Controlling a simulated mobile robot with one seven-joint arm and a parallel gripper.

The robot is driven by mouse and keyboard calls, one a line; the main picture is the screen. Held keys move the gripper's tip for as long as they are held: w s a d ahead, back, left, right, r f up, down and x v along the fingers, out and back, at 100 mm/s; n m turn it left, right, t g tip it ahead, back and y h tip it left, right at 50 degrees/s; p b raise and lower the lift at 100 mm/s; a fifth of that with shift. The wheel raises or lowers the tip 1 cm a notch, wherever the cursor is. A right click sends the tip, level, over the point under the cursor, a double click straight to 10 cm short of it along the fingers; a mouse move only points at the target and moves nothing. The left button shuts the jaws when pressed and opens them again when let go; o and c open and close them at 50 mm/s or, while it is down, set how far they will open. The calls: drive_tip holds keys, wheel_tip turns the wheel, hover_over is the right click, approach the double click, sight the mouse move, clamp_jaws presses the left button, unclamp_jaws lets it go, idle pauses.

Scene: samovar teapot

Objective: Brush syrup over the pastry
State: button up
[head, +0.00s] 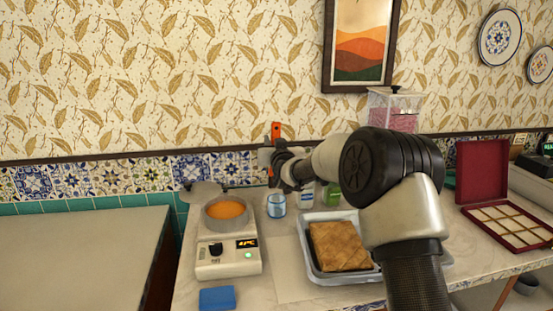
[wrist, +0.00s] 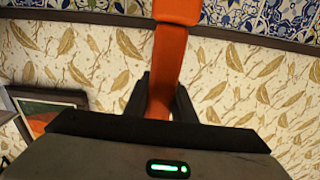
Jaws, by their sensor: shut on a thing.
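My gripper (head: 270,156) is shut on an orange handle (head: 276,131), likely the brush, and holds it up in front of the wall above the counter. In the wrist view the orange handle (wrist: 172,50) runs between the dark fingers (wrist: 160,100). The brush's bristles cannot be made out. A round pot (head: 207,222) of orange syrup (head: 226,209) sits on a white heater (head: 228,262) with a lit display, left of and below my gripper. The golden-brown pastry (head: 338,246), scored on top, lies in a light metal tray (head: 309,270) at right, partly behind my arm.
A blue-and-white cup (head: 276,205) and small bottles (head: 333,195) stand behind the tray. A blue sponge (head: 217,298) lies at the front. An open red box (head: 483,170) with compartments is at right. A bare counter (head: 75,255) is at left, past a gap.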

drive_tip(key=s+a+r+m+b, duration=0.3)
drive_tip(key=s+a+m, duration=0.35)
drive_tip(key=s, duration=0.35)
drive_tip(key=shift+s+a+f+b, duration=0.15)
drive_tip(key=shift+f+b, duration=0.45)
drive_tip(key=shift+f, duration=0.3)
drive_tip(key=shift+a+f+b, duration=0.15)
drive_tip(key=shift+f+b, duration=0.4)
drive_tip(key=shift+f, duration=0.35)
drive_tip(key=shift+s+a+f+b, duration=0.15)
drive_tip(key=shift+f+b, duration=0.45)
drive_tip(key=shift+f, duration=0.3)
drive_tip(key=shift+w, duration=0.1)
drive_tip(key=shift+f+b, duration=0.85)
drive_tip(key=shift+b, duration=0.05)
drive_tip(key=shift+r, duration=0.1)
wheel_tip(320, 180, up, 7)
drive_tip(key=p, duration=0.3)
drive_tip(key=shift+r+p, duration=0.15)
drive_tip(key=shift+p, duration=0.2)
idle(0.3)
idle(0.4)
